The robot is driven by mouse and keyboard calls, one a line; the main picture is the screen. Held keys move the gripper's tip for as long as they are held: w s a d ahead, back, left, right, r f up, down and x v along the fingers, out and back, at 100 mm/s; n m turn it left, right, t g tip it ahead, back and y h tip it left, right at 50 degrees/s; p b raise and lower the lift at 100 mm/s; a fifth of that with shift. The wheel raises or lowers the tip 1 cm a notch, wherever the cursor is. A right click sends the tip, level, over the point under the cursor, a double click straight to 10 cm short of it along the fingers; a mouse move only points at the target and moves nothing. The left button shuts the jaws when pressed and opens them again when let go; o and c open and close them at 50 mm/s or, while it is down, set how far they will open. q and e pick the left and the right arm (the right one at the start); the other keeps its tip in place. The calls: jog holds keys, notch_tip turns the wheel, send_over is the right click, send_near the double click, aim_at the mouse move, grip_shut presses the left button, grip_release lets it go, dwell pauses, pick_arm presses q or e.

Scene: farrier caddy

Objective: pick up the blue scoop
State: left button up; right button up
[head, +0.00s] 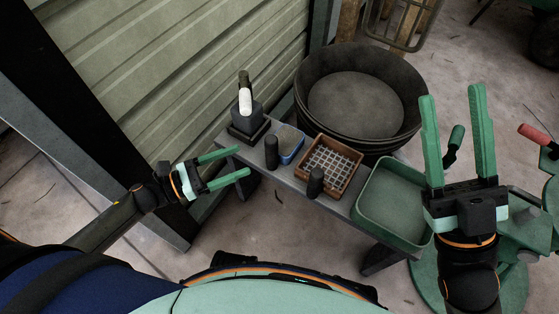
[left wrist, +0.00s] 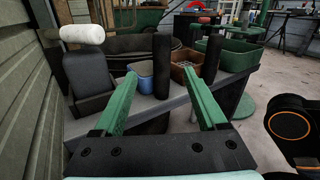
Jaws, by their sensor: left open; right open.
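The blue scoop (head: 299,154) sits on the narrow grey bench (head: 228,140), between a black cylinder and the brown gridded box. Only its blue rim and greyish inside show clearly. In the left wrist view the scoop (left wrist: 146,84) is small and partly hidden by the left finger and a black post. My left gripper (head: 243,162) is open and empty, left of the bench and short of the scoop, its fingers pointing toward the bench. It also shows in the left wrist view (left wrist: 160,72). My right gripper (head: 453,92) is open and empty, pointing up at the right.
Two black cylinders (head: 271,153) stand on the bench's front side. A dark block holding a white-and-black handled item (head: 245,101) stands at its left end. The brown gridded box (head: 350,184) and green tray (head: 367,213) are further right. A large black tub (head: 312,85) stands behind.

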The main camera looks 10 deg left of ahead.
pick_arm(q)
jog(key=shift+m, duration=0.7)
jog(key=x, duration=0.2)
jog(key=f+b+x, duration=0.1)
jog(key=x, duration=0.4)
jog(key=shift+d+f+b, duration=0.15)
jog(key=shift+d+b, duration=0.1)
jog(key=shift+b, duration=0.15)
pick_arm(e)
jog(key=shift+s+a+f+n+y, duration=0.1)
jog(key=shift+s+f+n+y, duration=0.1)
jog(key=shift+f, duration=0.2)
jog(key=shift+s+f+n+y, duration=0.1)
jog(key=shift+f+y, duration=0.1)
jog(key=shift+f, duration=0.2)
pick_arm(q)
grip_shut()
